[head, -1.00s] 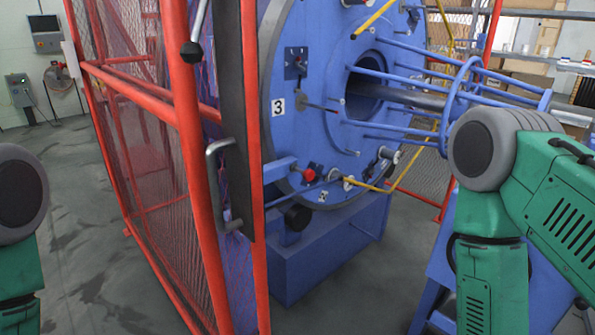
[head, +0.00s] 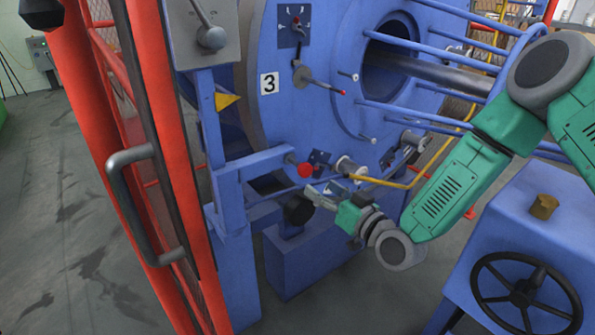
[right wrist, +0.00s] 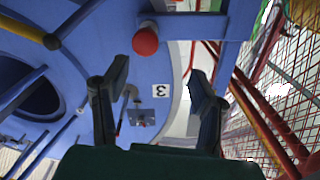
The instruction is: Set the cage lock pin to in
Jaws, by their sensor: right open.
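The cage lock pin appears to be the pin with the red ball knob (head: 305,170), at the end of a blue bracket (head: 250,165) beside the large blue disc (head: 330,110). In the right wrist view the red knob (right wrist: 145,41) is beyond the fingers, above the gap between them. My right gripper (head: 322,193) is open and empty, just below and right of the knob and apart from it. Its two fingers (right wrist: 158,85) are spread in the right wrist view. Whether the pin is in or out cannot be told. My left gripper is out of view.
A red mesh guard door with a grey handle (head: 145,205) stands at the left. A lever box (head: 205,40) is above the bracket. A yellow bar (head: 390,183) and blue rods (head: 420,120) are near my right arm. A black handwheel (head: 525,295) is at lower right.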

